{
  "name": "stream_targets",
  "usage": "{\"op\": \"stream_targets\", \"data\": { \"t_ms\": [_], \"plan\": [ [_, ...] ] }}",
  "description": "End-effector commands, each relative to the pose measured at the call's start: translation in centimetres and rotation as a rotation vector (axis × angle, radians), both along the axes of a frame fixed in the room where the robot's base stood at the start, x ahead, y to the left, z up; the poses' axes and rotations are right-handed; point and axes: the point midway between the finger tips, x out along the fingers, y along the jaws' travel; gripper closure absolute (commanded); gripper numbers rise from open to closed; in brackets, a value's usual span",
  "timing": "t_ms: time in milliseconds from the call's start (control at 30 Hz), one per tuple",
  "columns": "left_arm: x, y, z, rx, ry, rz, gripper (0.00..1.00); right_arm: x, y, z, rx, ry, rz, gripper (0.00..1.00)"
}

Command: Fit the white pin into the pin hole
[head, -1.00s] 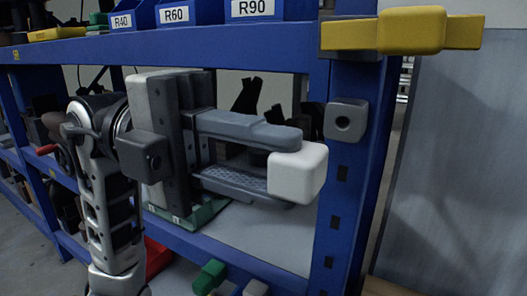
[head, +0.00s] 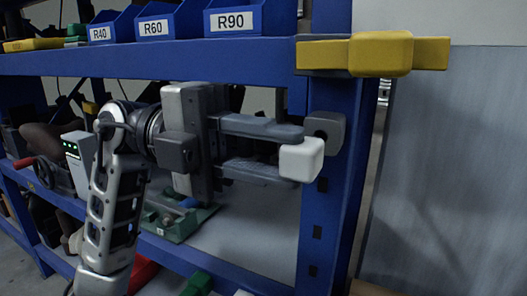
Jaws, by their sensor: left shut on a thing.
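The white pin (head: 301,160) is a rounded white block held between the fingertips of my left gripper (head: 285,152). The gripper is shut on it. The grey block with the pin hole (head: 324,131) is fixed on the blue upright post. The pin is just in front of and slightly below-left of this block in the head view and covers part of it, including some of the hole. I cannot tell whether the pin touches the block. My right gripper does not show.
A yellow part (head: 380,54) juts out at the top of the blue post (head: 327,220), above the block. Blue bins with labels (head: 236,20) stand on the upper shelf. A green-based item (head: 178,222) is on the lower shelf behind my arm. A grey panel (head: 455,170) stands at right.

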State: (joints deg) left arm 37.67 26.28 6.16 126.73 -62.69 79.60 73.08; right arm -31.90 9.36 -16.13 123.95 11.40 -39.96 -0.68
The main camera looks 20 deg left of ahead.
Motion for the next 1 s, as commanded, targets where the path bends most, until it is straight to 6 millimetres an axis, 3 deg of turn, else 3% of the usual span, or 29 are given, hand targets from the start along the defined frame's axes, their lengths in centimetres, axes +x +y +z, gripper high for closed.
{"op": "stream_targets", "data": {
  "t_ms": [1000],
  "plan": [
    [-0.01,0.0,0.01,0.0,0.0,0.0,1.0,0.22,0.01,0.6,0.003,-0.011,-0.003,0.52]
  ]
}}
